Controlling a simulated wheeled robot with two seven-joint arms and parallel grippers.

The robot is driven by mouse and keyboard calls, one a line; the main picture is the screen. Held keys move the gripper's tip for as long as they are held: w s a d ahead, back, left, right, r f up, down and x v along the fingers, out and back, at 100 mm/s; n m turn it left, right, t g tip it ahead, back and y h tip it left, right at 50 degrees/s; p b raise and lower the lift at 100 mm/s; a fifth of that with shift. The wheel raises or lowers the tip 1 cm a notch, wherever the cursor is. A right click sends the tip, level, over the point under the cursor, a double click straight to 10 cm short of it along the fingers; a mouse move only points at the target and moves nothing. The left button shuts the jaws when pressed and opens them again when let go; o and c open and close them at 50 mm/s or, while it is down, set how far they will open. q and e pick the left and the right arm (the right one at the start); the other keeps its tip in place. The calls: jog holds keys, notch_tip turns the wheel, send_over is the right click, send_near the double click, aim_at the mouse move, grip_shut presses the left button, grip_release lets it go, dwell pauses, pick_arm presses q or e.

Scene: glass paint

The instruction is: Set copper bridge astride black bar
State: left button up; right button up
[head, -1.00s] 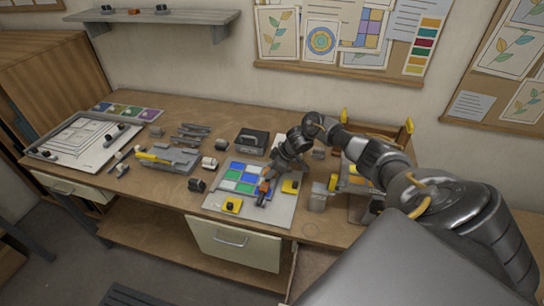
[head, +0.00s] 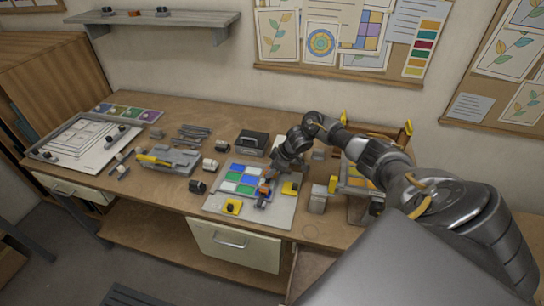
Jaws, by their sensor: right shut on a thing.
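My right gripper (head: 268,179) reaches down over the right part of the glass panel. It is shut on a small copper-orange piece, the copper bridge (head: 264,188). A dark piece that looks like the black bar (head: 261,202) shows just below the bridge, near the panel's lower right corner. The two look very close in the picture; I cannot tell whether they touch or whether the bridge straddles the bar. The panel (head: 239,180) has blue, green and white panes and lies on a light grey board (head: 280,215). My left gripper is not in view.
Yellow blocks with black knobs stand on the board at the front (head: 232,207) and right (head: 290,188). A grey block (head: 318,200) stands right of the board. A dark box (head: 251,142) is behind it. A grey tool rack (head: 170,158) stands to the left.

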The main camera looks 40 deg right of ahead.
jog(key=o, duration=1.1)
jog(key=shift+c, duration=0.2)
jog(key=shift+r, duration=0.1)
jog(key=shift+r, duration=3.4)
